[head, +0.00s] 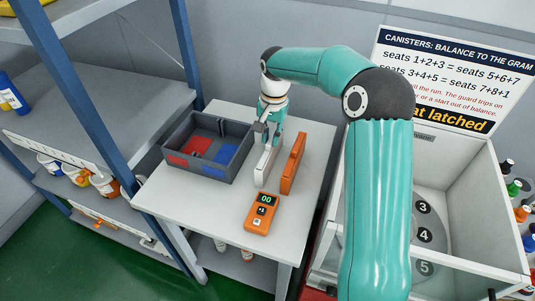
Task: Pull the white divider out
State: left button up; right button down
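The white divider (267,164) is a thin upright panel on the pale table, just right of the grey bin (235,165). My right gripper (268,138) points down at the top edge of the white divider, with its fingers at or around that edge. The fingers are small and partly hidden, so I cannot tell whether they are closed on it. An orange divider (292,164) stands upright close to the right of the white one. My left gripper is not in view.
The grey bin has compartments with red and blue pieces. An orange handheld meter (262,212) lies in front of the dividers. Blue-posted shelves (104,100) stand left, and a white box with numbered seats (455,200) stands right. The table's front left is clear.

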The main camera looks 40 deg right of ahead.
jog(key=shift+r, duration=0.15)
dwell(0.3)
jog(key=shift+r+p, duration=0.85)
jog(key=shift+r, duration=0.05)
notch_tip(320, 180, up, 6)
jog(key=p, duration=0.5)
jog(key=shift+r, duration=0.2)
dwell(0.5)
jog(key=shift+w+r, duration=0.1)
jog(key=shift+r, duration=0.05)
dwell(0.3)
jog(key=shift+r+p, duration=1.25)
jog(key=shift+p, duration=0.05)
jog(key=shift+r, duration=0.2)
notch_tip(320, 180, up, 6)
jog(key=shift+r, duration=0.25)
dwell(0.3)
dwell(0.4)
